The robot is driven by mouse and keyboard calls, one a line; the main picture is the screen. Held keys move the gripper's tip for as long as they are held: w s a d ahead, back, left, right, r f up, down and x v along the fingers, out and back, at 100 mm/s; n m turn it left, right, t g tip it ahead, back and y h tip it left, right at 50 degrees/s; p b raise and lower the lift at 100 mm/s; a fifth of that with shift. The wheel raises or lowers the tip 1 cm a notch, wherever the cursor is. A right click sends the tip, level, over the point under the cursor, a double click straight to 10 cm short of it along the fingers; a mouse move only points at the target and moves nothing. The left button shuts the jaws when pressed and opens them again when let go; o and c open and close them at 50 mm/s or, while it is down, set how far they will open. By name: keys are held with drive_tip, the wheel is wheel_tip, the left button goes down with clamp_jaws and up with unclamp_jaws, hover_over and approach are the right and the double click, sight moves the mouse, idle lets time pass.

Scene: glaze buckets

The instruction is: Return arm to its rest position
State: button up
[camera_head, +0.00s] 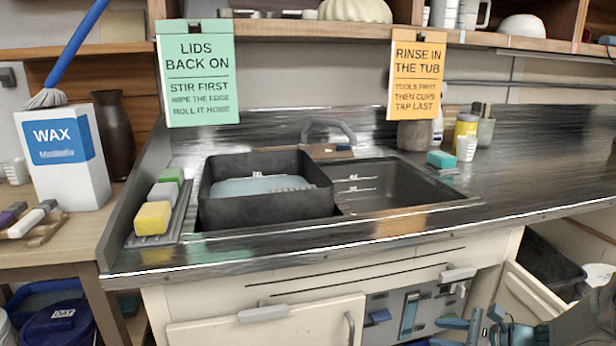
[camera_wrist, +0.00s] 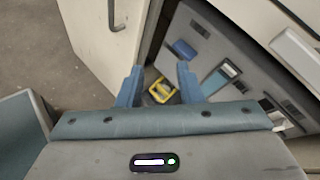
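My gripper (camera_head: 474,322) is at the lower right of the head view, low in front of the sink cabinet. In the wrist view my gripper (camera_wrist: 159,72) has its two blue fingers apart. A small yellow and dark object (camera_wrist: 161,92) shows between and beyond the fingers; I cannot tell how far off it is, and nothing is seen to be gripped. The grey panel (camera_wrist: 225,75) with a blue handle lies ahead of the fingers to the right. The rest of my arm is mostly out of view.
The cream cabinet door (camera_head: 270,325) is at the left of my gripper. An open cream drawer or door (camera_head: 530,292) and a dark bin (camera_head: 550,262) are close on the right. The steel counter edge (camera_head: 330,252) runs above. Bare floor (camera_wrist: 35,45) shows at left.

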drive_tip(key=s+a+r+n+g+h+p, duration=0.2)
drive_tip(key=s+a+r+n+g+p, duration=0.25)
drive_tip(key=a+r, duration=0.25)
drive_tip(key=s+a+r+n+g+h+p, duration=0.1)
drive_tip(key=s+a+r+n+g+p, duration=0.2)
drive_tip(key=a+r+n+p, duration=0.3)
drive_tip(key=s+a+r+n+h+p, duration=0.2)
drive_tip(key=s+r+n+h+p, duration=0.1)
drive_tip(key=r, duration=0.5)
drive_tip(key=s+a+r+n+t+h+p, duration=0.1)
drive_tip(key=s+a+r+n+h+p, duration=0.1)
drive_tip(key=s+r+n+p, duration=0.4)
wheel_tip(320, 180, up, 3)
drive_tip(key=shift+s+a+r+n+h+p, duration=0.15)
drive_tip(key=shift+a+n+h+p, duration=0.35)
drive_tip(key=shift+n, duration=0.75)
drive_tip(key=shift+t, duration=0.25)
